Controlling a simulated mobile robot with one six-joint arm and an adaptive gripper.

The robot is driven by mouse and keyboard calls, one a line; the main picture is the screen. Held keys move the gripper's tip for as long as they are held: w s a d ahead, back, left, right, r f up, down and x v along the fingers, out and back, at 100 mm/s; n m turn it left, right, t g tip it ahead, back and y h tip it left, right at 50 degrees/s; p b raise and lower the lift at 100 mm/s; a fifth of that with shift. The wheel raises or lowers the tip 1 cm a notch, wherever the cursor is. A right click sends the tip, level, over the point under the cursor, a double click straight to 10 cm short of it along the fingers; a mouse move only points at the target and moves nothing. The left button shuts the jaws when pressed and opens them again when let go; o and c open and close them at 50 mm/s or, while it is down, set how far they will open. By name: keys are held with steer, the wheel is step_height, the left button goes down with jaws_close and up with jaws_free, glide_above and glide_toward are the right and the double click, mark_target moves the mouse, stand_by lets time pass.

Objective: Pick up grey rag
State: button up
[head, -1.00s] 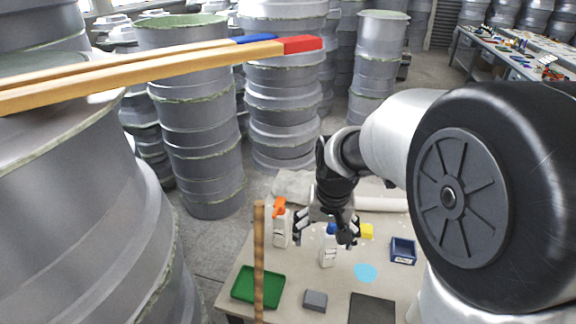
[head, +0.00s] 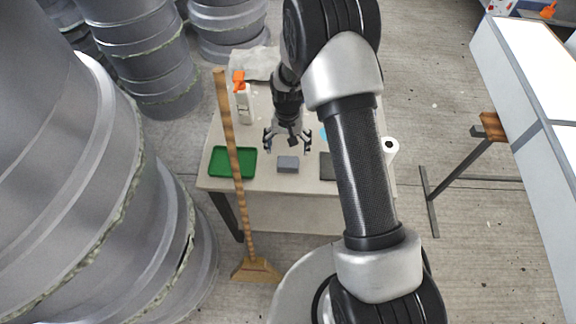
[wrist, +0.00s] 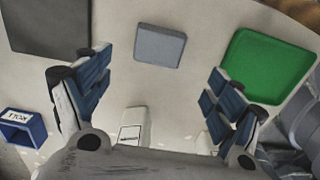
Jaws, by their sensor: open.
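The grey rag (head: 288,164) looks like a small flat rectangular block, lying near the table's front edge between the green tray and a dark grey sheet. It also shows in the wrist view (wrist: 160,46), wholly uncovered. My gripper (head: 287,145) is open and empty, just behind the rag in the head view. In the wrist view my gripper (wrist: 160,82) has its blue-padded fingers wide apart, and the rag lies beyond them, centred between them. I cannot tell the exact height above the table.
The green tray (head: 220,162) is left of the rag, the dark sheet (head: 327,172) right. A broom (head: 239,170) stands before the table. A white bottle (wrist: 130,127) and blue bin (wrist: 40,128) sit near the fingers. Large grey moulds (head: 60,190) fill the left.

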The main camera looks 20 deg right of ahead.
mark_target(288, 162)
step_height(288, 162, down, 3)
steer(key=shift+f, duration=0.1)
steer(key=f, duration=0.1)
steer(key=f+b, duration=0.1)
steer(key=f, duration=0.1)
steer(key=f+b, duration=0.1)
steer(key=shift+s+f, duration=0.3)
steer(key=shift+f, duration=0.3)
steer(key=shift+c, duration=0.3)
steer(key=c, duration=1)
steer(key=shift+r, duration=0.1)
steer(key=shift+c, duration=0.2)
step_height(288, 162, up, 20)
steer(key=p, duration=0.4)
steer(key=shift+p, duration=0.4)
